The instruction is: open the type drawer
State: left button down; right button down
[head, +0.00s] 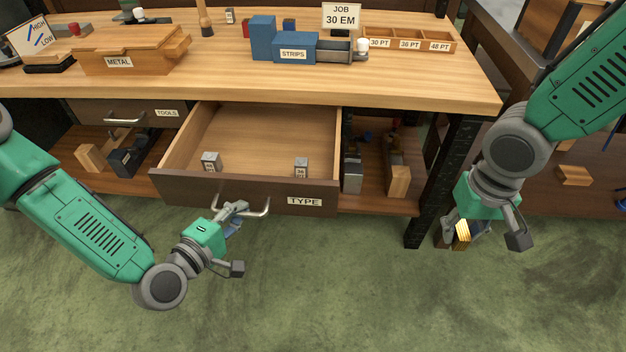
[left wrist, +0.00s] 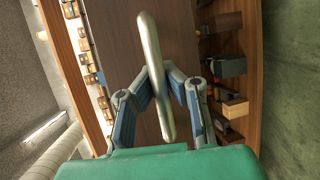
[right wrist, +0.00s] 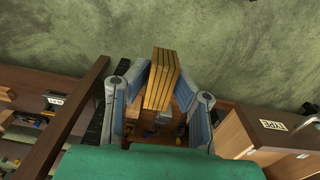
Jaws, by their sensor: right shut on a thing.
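The type drawer (head: 250,188), with a dark front labelled TYPE, is pulled out from the bench. My left gripper (head: 240,212) is at the drawer's metal bar handle (head: 262,209). In the left wrist view its fingertips (left wrist: 158,78) lie on either side of the handle (left wrist: 156,75); whether they press on it is unclear. My right gripper (right wrist: 160,85) is shut on a yellow block with dark stripes (right wrist: 162,78). It holds this block (head: 462,234) beside the bench's right leg.
Two small grey type blocks, one at the left (head: 210,161) and one at the right (head: 301,166), sit in the drawer. A closed TOOLS drawer (head: 135,113) is to its left. The bench's black leg (head: 440,185) stands near my right gripper. Green floor lies in front.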

pick_arm(q)
jog(key=shift+s+a, duration=0.2)
jog(key=shift+s, duration=0.9)
jog(key=shift+s+a, duration=0.15)
jog(key=shift+s, duration=0.9)
pick_arm(e)
jog(key=shift+r, duration=0.4)
pick_arm(q)
jog(key=c, duration=1.6)
grip_release()
jog(key=shift+o, duration=0.2)
jog(key=shift+a, duration=0.15)
pick_arm(e)
jog(key=shift+a, duration=0.25)
pick_arm(q)
jog(key=shift+s, duration=0.15)
pick_arm(e)
jog(key=shift+d, duration=0.1)
pick_arm(q)
jog(key=v, duration=1.2)
pick_arm(e)
jog(key=shift+d, duration=0.15)
